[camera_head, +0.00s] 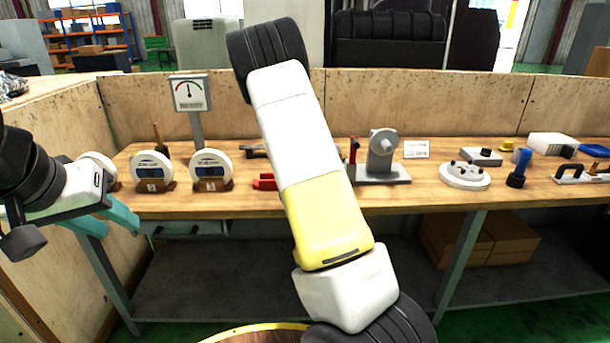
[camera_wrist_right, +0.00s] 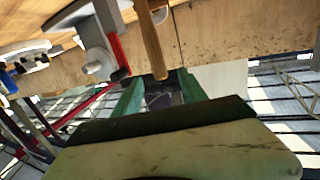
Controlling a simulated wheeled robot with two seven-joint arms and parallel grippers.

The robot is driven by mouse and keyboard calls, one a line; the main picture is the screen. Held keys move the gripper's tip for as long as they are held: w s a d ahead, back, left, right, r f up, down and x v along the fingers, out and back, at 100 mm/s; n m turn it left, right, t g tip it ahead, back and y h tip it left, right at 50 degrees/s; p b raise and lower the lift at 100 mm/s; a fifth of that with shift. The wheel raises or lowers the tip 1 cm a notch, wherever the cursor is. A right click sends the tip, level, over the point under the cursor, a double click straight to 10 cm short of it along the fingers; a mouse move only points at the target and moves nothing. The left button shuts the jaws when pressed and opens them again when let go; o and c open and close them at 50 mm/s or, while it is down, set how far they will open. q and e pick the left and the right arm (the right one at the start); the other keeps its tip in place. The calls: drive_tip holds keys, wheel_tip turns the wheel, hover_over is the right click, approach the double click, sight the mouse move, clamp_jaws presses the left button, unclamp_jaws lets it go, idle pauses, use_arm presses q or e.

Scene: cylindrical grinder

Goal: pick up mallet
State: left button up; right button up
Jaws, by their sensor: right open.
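A dark mallet head (camera_head: 255,151) shows on the workbench just left of my raised right arm in the head view; the rest is hidden behind the arm. In the right wrist view a wooden handle (camera_wrist_right: 151,40), which looks like the mallet's, reaches down from the top edge. My right gripper (camera_wrist_right: 158,88) has its teal fingers apart, with the handle's end near the gap between them. I cannot tell whether they touch it. The right gripper is hidden in the head view. My left gripper (camera_head: 120,229) is open and empty in front of the bench's left end.
The workbench (camera_head: 230,203) carries two round gauges (camera_head: 152,171) (camera_head: 211,170), a dial on a post (camera_head: 190,93), a red tool (camera_head: 264,182) and a grey stand (camera_head: 382,157). A wooden wall (camera_head: 450,108) runs behind.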

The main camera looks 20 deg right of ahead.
drive_tip(key=x, duration=0.8)
drive_tip(key=shift+d+t+h, duration=0.15)
drive_tip(key=shift+t+h, duration=0.15)
drive_tip(key=shift+h, duration=0.1)
drive_tip(key=shift+r, duration=0.15)
clamp_jaws()
idle(0.9)
